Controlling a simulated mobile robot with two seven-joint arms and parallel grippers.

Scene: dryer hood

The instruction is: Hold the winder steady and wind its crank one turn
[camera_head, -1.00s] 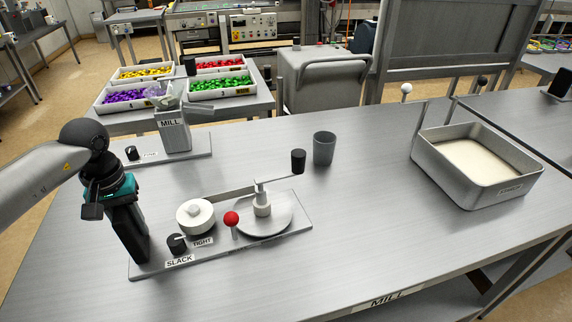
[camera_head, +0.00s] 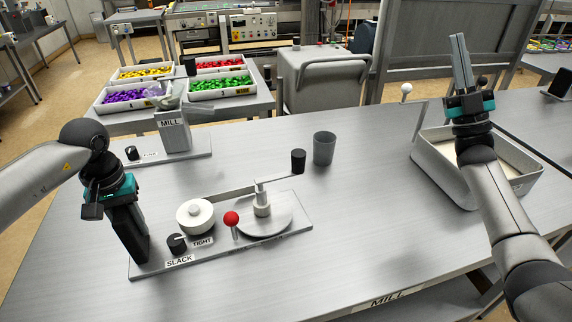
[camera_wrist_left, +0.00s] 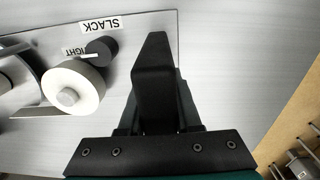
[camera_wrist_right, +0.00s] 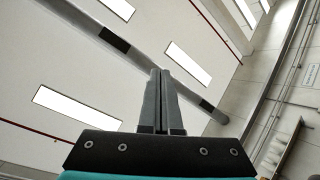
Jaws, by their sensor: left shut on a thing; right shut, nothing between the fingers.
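The winder is a flat grey base plate (camera_head: 285,233) on the table, with a white spool (camera_head: 196,216), a black SLACK/TIGHT knob (camera_head: 177,243), a red ball lever (camera_head: 231,218) and a round disc (camera_head: 280,222). Its crank arm (camera_head: 277,181) reaches from the disc's hub to an upright black handle (camera_head: 298,161) at the back right. My left gripper (camera_head: 141,256) points down, shut on the base plate's left end; the left wrist view shows its fingers (camera_wrist_left: 153,55) beside the knob. My right gripper (camera_head: 459,45) is shut and empty, raised with fingers up, far right of the crank.
A grey cup (camera_head: 324,149) stands just right of the crank handle. A metal tray of pale powder (camera_head: 425,165) lies below and behind my right gripper. A mill (camera_head: 174,132) stands at the back left.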

